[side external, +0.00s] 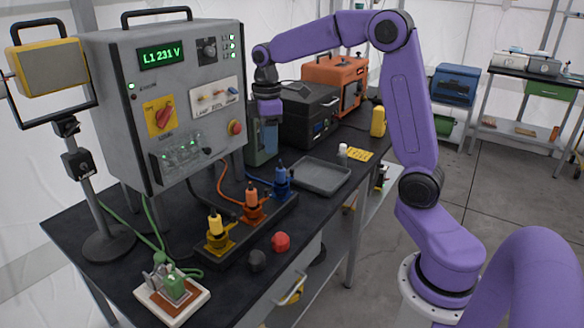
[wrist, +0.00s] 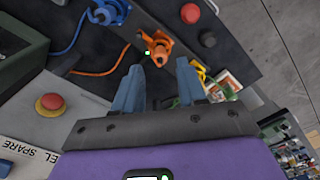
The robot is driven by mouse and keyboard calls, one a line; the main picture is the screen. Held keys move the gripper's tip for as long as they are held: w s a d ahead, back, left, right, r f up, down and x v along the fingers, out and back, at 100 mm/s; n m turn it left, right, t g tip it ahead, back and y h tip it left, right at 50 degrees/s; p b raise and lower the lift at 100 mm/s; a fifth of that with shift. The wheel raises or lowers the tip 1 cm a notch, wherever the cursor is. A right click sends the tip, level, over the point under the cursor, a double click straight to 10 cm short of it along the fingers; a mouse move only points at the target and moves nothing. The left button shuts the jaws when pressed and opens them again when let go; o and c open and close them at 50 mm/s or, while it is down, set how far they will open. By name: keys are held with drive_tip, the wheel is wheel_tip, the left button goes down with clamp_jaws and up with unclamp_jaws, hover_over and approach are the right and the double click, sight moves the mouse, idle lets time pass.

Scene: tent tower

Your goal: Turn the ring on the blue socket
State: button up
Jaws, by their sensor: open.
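The blue socket (side external: 281,182) stands at the far end of a dark strip on the bench, with a blue plug upright in it and a blue cable. In the wrist view the blue socket (wrist: 106,12) is at the top left edge, partly cut off. Its ring is too small to make out clearly. My gripper (side external: 269,118) is above and behind the strip, near the grey cabinet and pointing down. In the wrist view my gripper (wrist: 158,68) has its fingers apart with nothing between them. It is clear of the blue socket.
An orange socket (side external: 254,208) and a yellow socket (side external: 218,237) share the strip. A red cap (side external: 280,242) and a black cap (side external: 257,260) lie in front. A grey tray (side external: 318,176) is right of the blue socket. The cabinet (side external: 180,110) with knobs rises behind.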

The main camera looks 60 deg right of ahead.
drive_tip(key=w+d+m, duration=0.1)
drive_tip(key=w+d, duration=0.3)
drive_tip(key=d, duration=1.2)
wheel_tip(320, 180, down, 18)
drive_tip(key=shift+d+r, duration=0.15)
drive_tip(key=shift+r, duration=0.1)
clamp_jaws()
